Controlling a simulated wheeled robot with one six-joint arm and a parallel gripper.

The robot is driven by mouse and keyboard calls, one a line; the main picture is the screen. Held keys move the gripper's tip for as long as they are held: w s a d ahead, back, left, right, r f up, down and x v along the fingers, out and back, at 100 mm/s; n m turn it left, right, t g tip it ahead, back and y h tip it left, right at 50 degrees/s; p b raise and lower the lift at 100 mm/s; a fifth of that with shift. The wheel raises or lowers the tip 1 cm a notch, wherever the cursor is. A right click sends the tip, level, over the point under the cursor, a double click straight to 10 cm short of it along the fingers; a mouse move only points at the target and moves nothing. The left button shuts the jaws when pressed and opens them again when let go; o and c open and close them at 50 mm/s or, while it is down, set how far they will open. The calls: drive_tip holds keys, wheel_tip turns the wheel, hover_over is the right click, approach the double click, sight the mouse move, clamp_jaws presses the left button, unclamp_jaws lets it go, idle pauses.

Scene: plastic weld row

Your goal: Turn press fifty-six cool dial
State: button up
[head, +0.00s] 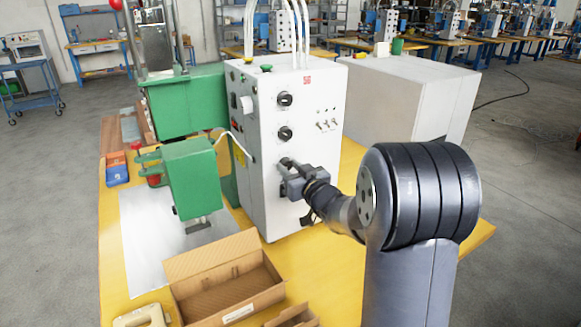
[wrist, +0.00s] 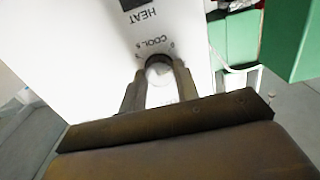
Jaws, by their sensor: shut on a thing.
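The press control box (head: 292,140) is a white upright cabinet on the yellow table. Two black dials, an upper one (head: 285,99) and a middle one (head: 285,133), show on its front in the head view. My gripper (head: 285,167) is at the lowest dial position, mostly hiding that dial. In the wrist view the cool dial (wrist: 159,70) sits under the printed word COOL S, between the two fingers of my gripper (wrist: 160,78). The fingers are closed on its sides. The dial's pointer direction is hard to make out.
A green press head (head: 193,178) stands left of the cabinet above a metal plate (head: 150,245). An open cardboard box (head: 225,280) lies in front on the yellow table (head: 340,275). Toggle switches (head: 326,124) are right of the dials. A large pale box (head: 410,95) stands behind.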

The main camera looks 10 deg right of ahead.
drive_tip(key=m+p, duration=0.2)
drive_tip(key=m, duration=0.3)
drive_tip(key=shift+r+p, duration=0.1)
drive_tip(key=shift+p, duration=0.2)
drive_tip(key=m+p, duration=0.2)
drive_tip(key=m, duration=0.2)
drive_tip(key=shift+m, duration=0.4)
drive_tip(key=m+p, duration=0.2)
drive_tip(key=m, duration=0.3)
drive_tip(key=shift+f+m+p, duration=0.2)
drive_tip(key=shift+m+p, duration=0.55)
drive_tip(key=shift+m, duration=1.75)
drive_tip(key=o, duration=1)
drive_tip(key=shift+c, duration=0.2)
drive_tip(key=shift+d, duration=0.1)
